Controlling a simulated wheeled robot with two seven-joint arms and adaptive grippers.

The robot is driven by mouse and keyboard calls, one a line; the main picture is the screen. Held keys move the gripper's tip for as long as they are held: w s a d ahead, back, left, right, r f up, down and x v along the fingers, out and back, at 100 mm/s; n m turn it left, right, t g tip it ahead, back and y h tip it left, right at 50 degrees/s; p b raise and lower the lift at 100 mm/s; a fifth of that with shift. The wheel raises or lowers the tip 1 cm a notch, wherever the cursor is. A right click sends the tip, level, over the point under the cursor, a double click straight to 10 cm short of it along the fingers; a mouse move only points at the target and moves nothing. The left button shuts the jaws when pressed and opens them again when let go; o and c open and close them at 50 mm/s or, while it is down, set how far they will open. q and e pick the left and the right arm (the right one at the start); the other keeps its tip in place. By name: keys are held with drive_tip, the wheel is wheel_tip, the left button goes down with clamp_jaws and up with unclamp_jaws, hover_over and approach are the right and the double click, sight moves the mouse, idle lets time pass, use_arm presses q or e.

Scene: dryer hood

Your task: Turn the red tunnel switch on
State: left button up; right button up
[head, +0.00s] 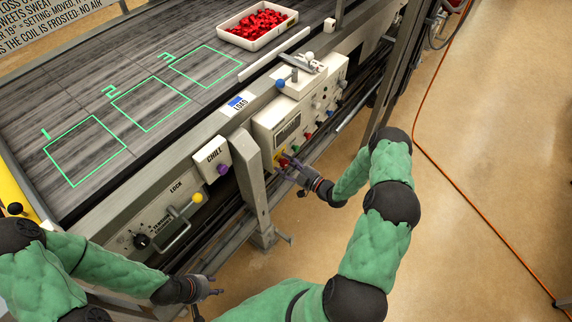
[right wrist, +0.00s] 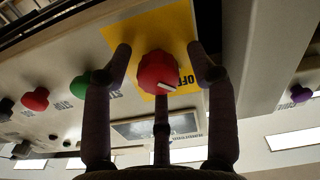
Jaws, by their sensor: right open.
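The red tunnel switch (right wrist: 157,72) is a round red knob with a white pointer mark, on a yellow plate (right wrist: 180,25) with the letters "OFF" partly visible. In the right wrist view the pointer lies toward the lower right, near those letters. My right gripper (right wrist: 162,70) is open, with fingers on both sides of the knob and one below it. I cannot tell whether any finger touches it. In the head view my right gripper (head: 286,166) is at the control box's lower left, largely covering the switch. My left gripper (head: 215,286) is low, away from the panel, its fingers apart.
Green (right wrist: 82,84) and red (right wrist: 36,99) knobs sit on the same panel. A purple knob (head: 223,169) is on the CHILL box. A metal post (head: 250,185) stands left of my right gripper. A white tray of red pieces (head: 232,37) is on the belt.

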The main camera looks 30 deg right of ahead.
drive_tip(key=c, duration=1.1)
drive_tip(key=shift+c, duration=0.2)
